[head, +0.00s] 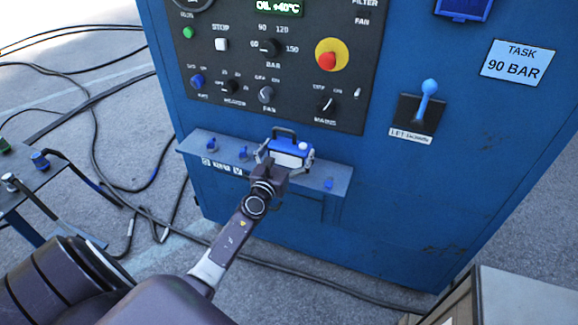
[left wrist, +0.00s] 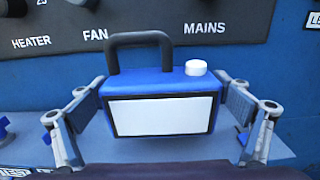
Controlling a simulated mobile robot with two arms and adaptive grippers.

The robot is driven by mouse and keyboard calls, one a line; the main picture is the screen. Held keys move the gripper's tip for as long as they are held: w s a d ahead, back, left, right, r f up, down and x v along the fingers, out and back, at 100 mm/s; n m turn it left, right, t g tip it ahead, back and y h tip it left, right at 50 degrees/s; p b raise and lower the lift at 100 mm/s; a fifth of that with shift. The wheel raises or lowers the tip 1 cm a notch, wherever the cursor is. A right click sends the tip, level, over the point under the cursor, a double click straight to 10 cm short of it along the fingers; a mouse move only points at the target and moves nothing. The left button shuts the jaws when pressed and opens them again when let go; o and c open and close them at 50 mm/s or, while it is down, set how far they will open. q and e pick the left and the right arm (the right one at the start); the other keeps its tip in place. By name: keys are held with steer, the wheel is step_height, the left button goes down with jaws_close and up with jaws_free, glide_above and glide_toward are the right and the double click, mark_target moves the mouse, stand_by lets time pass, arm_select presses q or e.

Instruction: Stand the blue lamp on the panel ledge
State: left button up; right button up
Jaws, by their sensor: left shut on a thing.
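The blue lamp (head: 290,149) has a black handle, a white front face and a white knob on top. My left gripper (head: 285,160) is shut on it, one finger at each side, as the left wrist view also shows for the lamp (left wrist: 162,88). The lamp is upright at the panel ledge (head: 222,144), a grey-blue shelf on the front of the blue cabinet. The gripper and arm hide the lamp's underside in the head view, so I cannot tell whether it touches the ledge. My right gripper is not in view.
Small blue taps (head: 211,145) stand on the ledge left of the lamp, with another blue piece (head: 328,184) to its right. The dark control panel (head: 300,60) with knobs is above. Cables lie on the floor at left. A side table (head: 40,180) stands at far left.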

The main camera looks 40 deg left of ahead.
mark_target(286, 164)
arm_select(q)
steer(key=shift+a+f+b, duration=0.1)
steer(key=shift+f+b, duration=1.6)
steer(key=shift+f, duration=0.25)
steer(key=shift+f, duration=0.1)
steer(key=o, duration=1.4)
steer(key=shift+f, duration=0.15)
steer(key=shift+r, duration=0.2)
steer(key=v, duration=1.2)
steer(key=shift+f, duration=0.1)
